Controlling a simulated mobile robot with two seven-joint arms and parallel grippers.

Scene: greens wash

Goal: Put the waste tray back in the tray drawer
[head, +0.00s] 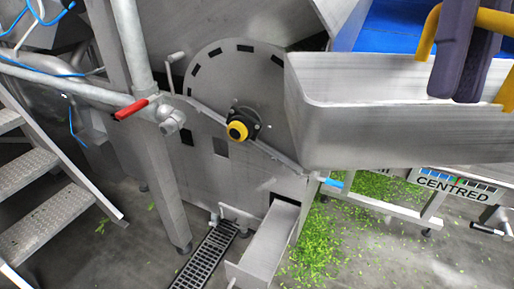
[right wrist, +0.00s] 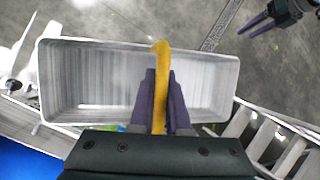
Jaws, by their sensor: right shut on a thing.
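The waste tray (head: 390,140) is a large grey metal box with a yellow handle (head: 430,32). It is held up at the right of the head view, close to the camera. In the right wrist view the tray (right wrist: 85,80) looks empty inside. My right gripper (head: 465,85) has purple fingers shut on the yellow handle, also seen in the right wrist view (right wrist: 160,115). The tray drawer (head: 268,245) appears to be the grey metal piece sticking out low from the machine's base. My left gripper (right wrist: 256,25) shows at the top right of the wrist view, empty, fingers apart.
Green leaf scraps (head: 335,240) lie on the floor right of the drawer. A floor grate (head: 205,258) lies to its left. Metal steps (head: 45,205) stand at far left. A frame with a "CENTRED" sign (head: 450,185) stands below the tray at right.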

